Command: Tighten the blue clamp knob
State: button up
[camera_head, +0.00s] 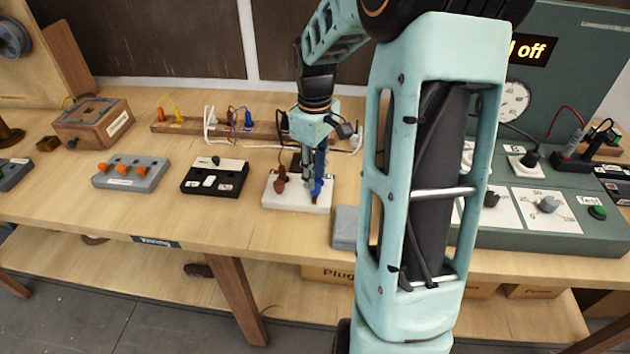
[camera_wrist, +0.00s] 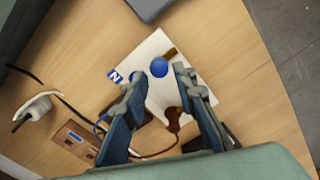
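The blue clamp knob (camera_wrist: 159,67) is a round blue ball on a white block (camera_wrist: 150,48). In the wrist view it lies just beyond and between the fingertips of my gripper (camera_wrist: 160,77), which are apart with a gap between them. Whether they touch the knob cannot be told. A blue "N" label (camera_wrist: 115,76) is on the block. A brown knob (camera_wrist: 174,122) shows between the fingers. In the head view my gripper (camera_head: 316,186) points down over the white block (camera_head: 291,202), beside the brown knob (camera_head: 281,179); it largely hides the blue knob there.
A black-and-white switch box (camera_head: 214,177) and a grey box with orange levers (camera_head: 130,174) stand left. A wooden strip with coloured plugs (camera_head: 190,126) runs behind. A grey block (camera_head: 345,228) is close on the right. A green test panel (camera_head: 560,222) stands further right.

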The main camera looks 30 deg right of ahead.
aim_at(315, 194)
jog(key=shift+f, duration=1.4)
jog(key=shift+c, duration=0.6)
grip_shut()
